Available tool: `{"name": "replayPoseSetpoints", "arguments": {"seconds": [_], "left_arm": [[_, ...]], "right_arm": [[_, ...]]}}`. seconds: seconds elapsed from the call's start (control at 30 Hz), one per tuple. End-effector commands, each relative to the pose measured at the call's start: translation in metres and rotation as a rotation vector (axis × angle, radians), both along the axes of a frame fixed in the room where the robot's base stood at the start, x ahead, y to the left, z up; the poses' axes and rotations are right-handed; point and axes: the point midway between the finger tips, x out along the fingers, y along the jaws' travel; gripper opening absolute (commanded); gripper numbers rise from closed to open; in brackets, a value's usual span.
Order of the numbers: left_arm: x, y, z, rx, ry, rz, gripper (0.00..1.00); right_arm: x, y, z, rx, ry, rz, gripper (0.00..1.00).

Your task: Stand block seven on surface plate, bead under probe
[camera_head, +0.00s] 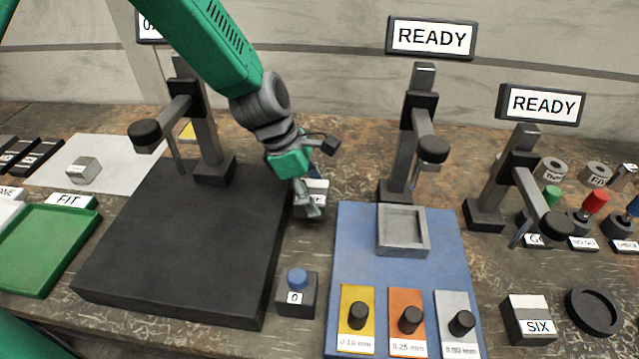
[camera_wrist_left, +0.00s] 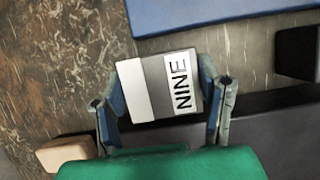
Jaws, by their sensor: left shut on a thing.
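My left gripper (camera_head: 311,200) is shut on a grey and white block (camera_wrist_left: 158,88) labelled NINE, held between its two fingers in the left wrist view. In the head view the block (camera_head: 316,188) is partly hidden by the fingers, just right of the black surface plate (camera_head: 185,240). The plate's top is bare. A stand with a thin probe (camera_head: 178,155) rises at its back edge. A small grey block (camera_head: 83,170) lies on a white sheet at the left; its label is unreadable. I see no block marked seven. My right gripper is not in view.
A blue mat (camera_head: 455,265) with a square grey tray (camera_head: 403,250) lies right of the plate. Two more stands have READY signs (camera_head: 431,37). A blue-button box (camera_head: 297,292) stands by the plate's right edge. Block SIX (camera_head: 529,318) and a green tray (camera_head: 40,285) flank the scene.

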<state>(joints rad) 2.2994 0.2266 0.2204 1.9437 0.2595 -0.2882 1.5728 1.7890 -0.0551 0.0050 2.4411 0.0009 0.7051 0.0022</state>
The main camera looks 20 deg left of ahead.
Motion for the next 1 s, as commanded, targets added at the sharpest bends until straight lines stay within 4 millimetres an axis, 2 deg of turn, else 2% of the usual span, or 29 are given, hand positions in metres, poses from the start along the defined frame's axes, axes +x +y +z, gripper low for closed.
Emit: {"name": "replayPoseSetpoints", "arguments": {"seconds": [0.3, 0.67, 0.7, 0.73, 0.77, 1.0], "left_arm": [[0.001, -0.006, -0.032, 0.004, -0.002, -0.002, 0.07], [0.001, 0.0, -0.036, -0.002, -0.003, -0.001, 0.07], [0.0, 0.0, -0.038, -0.001, 0.0, -0.001, 0.62], [0.0, 0.0, -0.038, 0.0, 0.0, -0.001, 0.73], [0.0, 0.0, -0.038, 0.0, 0.0, -0.001, 0.8], [0.0, -0.003, -0.037, 0.003, 0.0, -0.002, 0.8]], "right_arm": [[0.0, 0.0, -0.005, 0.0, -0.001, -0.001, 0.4], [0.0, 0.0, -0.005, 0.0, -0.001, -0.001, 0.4], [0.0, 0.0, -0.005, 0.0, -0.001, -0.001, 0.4], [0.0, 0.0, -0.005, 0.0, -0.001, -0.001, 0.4], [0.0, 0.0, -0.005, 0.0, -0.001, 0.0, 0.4], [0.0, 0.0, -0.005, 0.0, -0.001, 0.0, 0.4]]}}
